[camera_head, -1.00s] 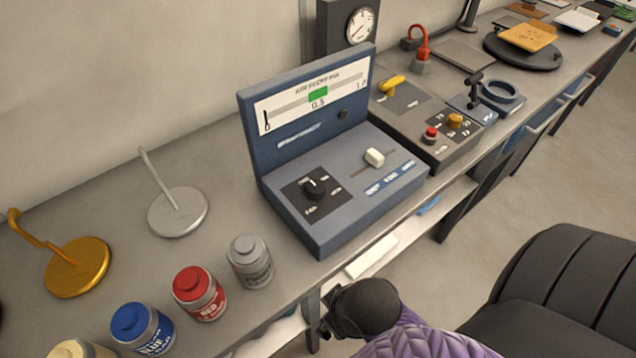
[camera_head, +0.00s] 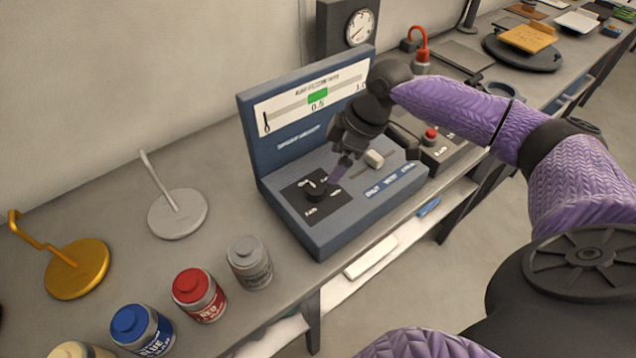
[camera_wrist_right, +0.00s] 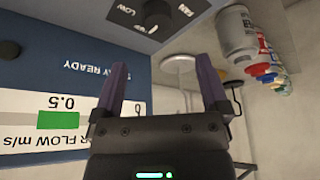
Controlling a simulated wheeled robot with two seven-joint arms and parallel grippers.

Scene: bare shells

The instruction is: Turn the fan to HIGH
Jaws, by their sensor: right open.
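The fan knob (camera_head: 315,192) is a dark round dial on a black plate at the left of the blue-grey console (camera_head: 300,225). In the right wrist view the knob (camera_wrist_right: 158,17) is at the top, with the words FAN and LOW beside it. My right gripper (camera_head: 337,180) is over the console, close to the knob, with its fingertips partly hidden. In the right wrist view its two purple fingers (camera_wrist_right: 162,85) are apart with nothing between them. The knob's exact pointer setting is too small to read. My left gripper is not in view.
The console's upright panel (camera_head: 290,140) stands behind the gripper. A white slider (camera_head: 373,159) is right of the knob. Cans such as the grey one (camera_head: 250,263) stand to the left. A second control box (camera_head: 440,155) is at the right, partly covered by my arm.

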